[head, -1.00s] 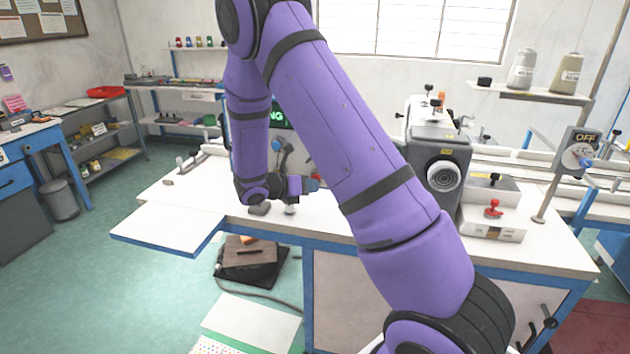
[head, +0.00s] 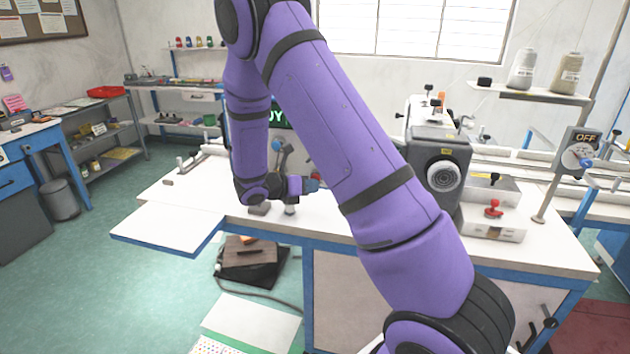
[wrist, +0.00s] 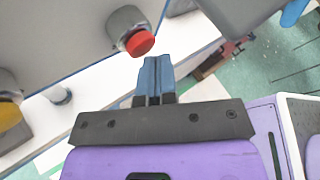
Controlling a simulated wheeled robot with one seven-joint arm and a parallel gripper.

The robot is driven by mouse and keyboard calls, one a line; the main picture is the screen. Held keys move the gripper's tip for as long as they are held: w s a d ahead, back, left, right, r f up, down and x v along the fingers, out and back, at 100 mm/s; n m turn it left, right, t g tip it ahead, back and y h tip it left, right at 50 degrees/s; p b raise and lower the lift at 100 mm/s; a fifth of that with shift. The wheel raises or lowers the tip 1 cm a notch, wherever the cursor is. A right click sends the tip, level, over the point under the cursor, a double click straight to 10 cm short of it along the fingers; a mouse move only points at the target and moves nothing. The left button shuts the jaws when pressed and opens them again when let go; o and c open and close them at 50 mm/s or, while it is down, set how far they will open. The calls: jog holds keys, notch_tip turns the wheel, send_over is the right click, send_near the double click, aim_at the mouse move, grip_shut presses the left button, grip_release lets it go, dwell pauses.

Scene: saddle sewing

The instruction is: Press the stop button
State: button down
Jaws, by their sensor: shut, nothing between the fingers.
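A red button (wrist: 140,43) on a round grey housing shows in the wrist view, just beyond my gripper's tips and slightly left of them. I take it as the stop button. My gripper (wrist: 154,62) is shut, its blue fingers together with nothing between them. The tips are very close to the red cap; I cannot tell whether they touch it. In the head view my purple arm covers much of the machine panel. A dark display with partly hidden green letters, "DY", (head: 278,115) shows beside the arm.
A yellow button (wrist: 10,115) on a grey housing is at the left edge of the wrist view. The white worktable (head: 180,198) extends left. The sewing machine (head: 437,165) stands right of my arm, with a switch box marked OFF (head: 584,140) beyond it.

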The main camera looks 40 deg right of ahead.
jog(key=shift+s+a, duration=0.4)
jog(key=shift+a, duration=0.1)
jog(key=shift+s+a, duration=0.1)
jog(key=s+a, duration=0.1)
jog(key=a, duration=0.1)
jog(key=s+a, duration=0.1)
jog(key=s, duration=0.1)
jog(key=shift+a, duration=0.35)
dwell(0.7)
jog(key=s+a+r+m+t+y, duration=0.2)
jog(key=s+a+r+m+y, duration=0.1)
jog(key=s+r+m+y, duration=0.2)
jog(key=s+a+r+m+t+y, duration=0.2)
jog(key=s+a+r+m+y, duration=0.2)
jog(key=s+r+m, duration=0.6)
jog(key=s+a+r+m+t+y, duration=0.2)
jog(key=s+a+r+m+y, duration=0.2)
jog(key=s+r+m, duration=0.3)
jog(key=s+r+y, duration=0.1)
jog(key=s+r, duration=0.2)
jog(key=shift+s+r+t+y, duration=0.2)
jog(key=shift+r+t+y, duration=0.1)
jog(key=shift+r, duration=0.1)
